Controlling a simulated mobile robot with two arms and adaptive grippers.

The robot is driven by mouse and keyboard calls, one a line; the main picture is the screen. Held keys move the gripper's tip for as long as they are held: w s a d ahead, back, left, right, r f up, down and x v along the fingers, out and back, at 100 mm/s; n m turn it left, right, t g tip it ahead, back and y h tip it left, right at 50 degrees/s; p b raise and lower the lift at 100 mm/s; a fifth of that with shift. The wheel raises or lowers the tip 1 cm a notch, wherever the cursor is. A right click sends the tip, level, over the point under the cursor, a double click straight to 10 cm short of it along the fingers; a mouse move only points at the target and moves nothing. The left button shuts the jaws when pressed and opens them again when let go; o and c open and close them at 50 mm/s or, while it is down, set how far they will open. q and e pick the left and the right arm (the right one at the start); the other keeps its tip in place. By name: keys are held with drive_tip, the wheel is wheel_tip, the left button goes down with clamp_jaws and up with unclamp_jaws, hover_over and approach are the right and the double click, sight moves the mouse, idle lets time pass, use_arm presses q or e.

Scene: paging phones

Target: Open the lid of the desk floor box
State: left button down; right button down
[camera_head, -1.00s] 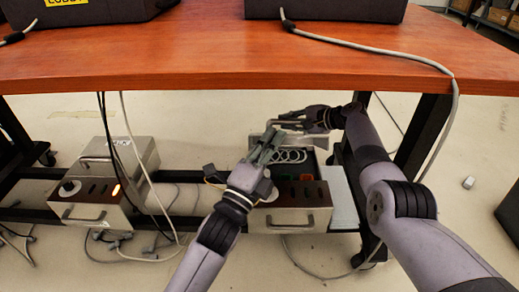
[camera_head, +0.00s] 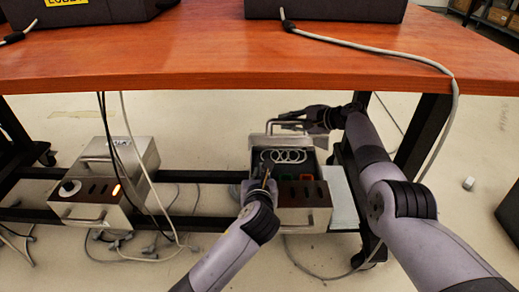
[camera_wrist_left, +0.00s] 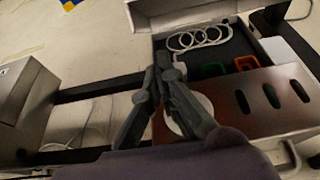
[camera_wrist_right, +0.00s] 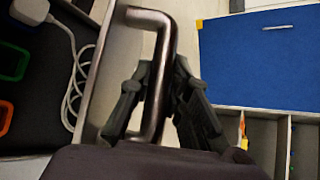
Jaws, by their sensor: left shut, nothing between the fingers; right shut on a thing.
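The desk floor box on the right under the table has a brown front top (camera_head: 308,193) with slots and a metal front. Its lid (camera_head: 279,140) stands raised at the back, showing the dark inside with a coiled white cable (camera_wrist_left: 200,38), a green frame (camera_wrist_left: 212,71) and an orange-red frame (camera_wrist_left: 246,63). My right gripper (camera_head: 304,122) is shut on the lid's handle (camera_wrist_right: 152,18), which passes between its fingers in the right wrist view. My left gripper (camera_head: 265,178) is shut and empty above the box's front left part, beside a white round knob (camera_wrist_left: 198,116).
A second metal box (camera_head: 96,212) with its lid down stands at the left on the dark floor rails. The wooden tabletop (camera_head: 220,65) spans above both boxes. Loose cables hang and lie around the left box (camera_head: 120,160). A blue panel (camera_wrist_right: 260,60) shows in the right wrist view.

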use_arm(q)
drive_tip(key=w, duration=0.9)
drive_tip(key=shift+w+r, duration=0.2)
drive_tip(key=shift+w, duration=0.15)
drive_tip(key=shift+w+a+r, duration=0.1)
drive_tip(key=shift+w+r, duration=0.45)
drive_tip(key=shift+r, duration=0.05)
drive_tip(key=shift+r, duration=0.15)
use_arm(e)
drive_tip(key=c, duration=1.5)
unclamp_jaws()
drive_tip(key=shift+s+f, duration=0.1)
